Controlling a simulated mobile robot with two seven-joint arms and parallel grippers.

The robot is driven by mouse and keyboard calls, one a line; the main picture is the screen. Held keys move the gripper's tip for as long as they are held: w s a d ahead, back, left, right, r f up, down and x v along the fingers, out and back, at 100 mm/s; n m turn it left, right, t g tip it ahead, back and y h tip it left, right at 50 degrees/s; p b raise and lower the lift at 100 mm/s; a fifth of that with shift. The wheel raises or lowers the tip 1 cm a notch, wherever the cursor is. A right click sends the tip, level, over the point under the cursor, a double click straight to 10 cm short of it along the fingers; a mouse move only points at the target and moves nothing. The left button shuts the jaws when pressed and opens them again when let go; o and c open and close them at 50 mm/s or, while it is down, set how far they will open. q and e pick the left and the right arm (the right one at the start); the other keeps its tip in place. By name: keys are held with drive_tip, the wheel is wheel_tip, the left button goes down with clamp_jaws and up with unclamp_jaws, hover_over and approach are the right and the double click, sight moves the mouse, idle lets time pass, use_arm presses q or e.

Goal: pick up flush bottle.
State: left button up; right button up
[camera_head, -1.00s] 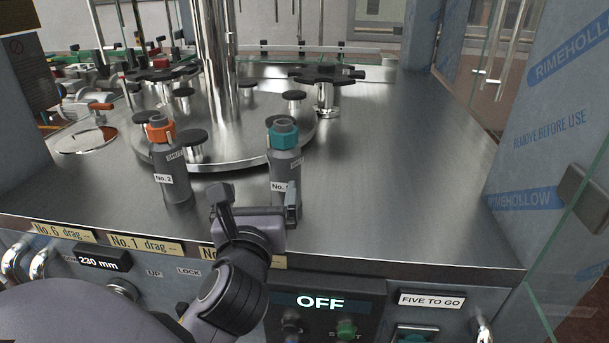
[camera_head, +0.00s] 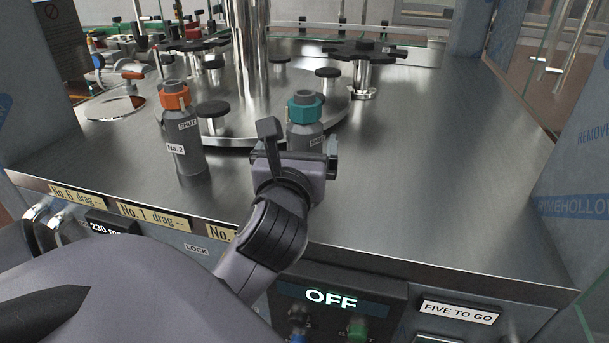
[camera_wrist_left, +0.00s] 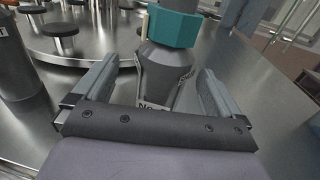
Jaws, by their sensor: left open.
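Two grey bottles stand upright on the steel deck. One has a teal cap (camera_head: 305,105) and a grey body (camera_head: 305,137); the other, labelled No.2 (camera_head: 184,150), has an orange cap and stands to its left. The pictures do not show which is the flush bottle. My left gripper (camera_head: 300,148) is open at the near side of the teal-capped bottle and hides its lower body. In the left wrist view that bottle (camera_wrist_left: 165,72) appears between the two spread fingers, its label partly covered by the gripper. My right gripper is not in view.
A round steel platform with a shiny column (camera_head: 252,70) and black knobs stands behind the bottles. The deck (camera_head: 430,160) to the right is clear. A front panel with an OFF display (camera_head: 330,298) lies below the deck edge. Blue-printed film covers the right wall.

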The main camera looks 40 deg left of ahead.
use_arm(q)
drive_tip(key=shift+w+a+f+b, duration=0.1)
drive_tip(key=shift+w+f+b, duration=0.15)
drive_tip(key=shift+b, duration=0.15)
drive_tip(key=x, duration=0.2)
drive_tip(key=b+x, duration=0.1)
drive_tip(key=shift+w+a+f, duration=0.15)
drive_tip(key=shift+w+f, duration=0.1)
drive_tip(key=shift+w, duration=0.15)
drive_tip(key=shift+w+a, duration=0.2)
drive_tip(key=shift+w, duration=0.1)
drive_tip(key=shift+r, duration=0.1)
clamp_jaws()
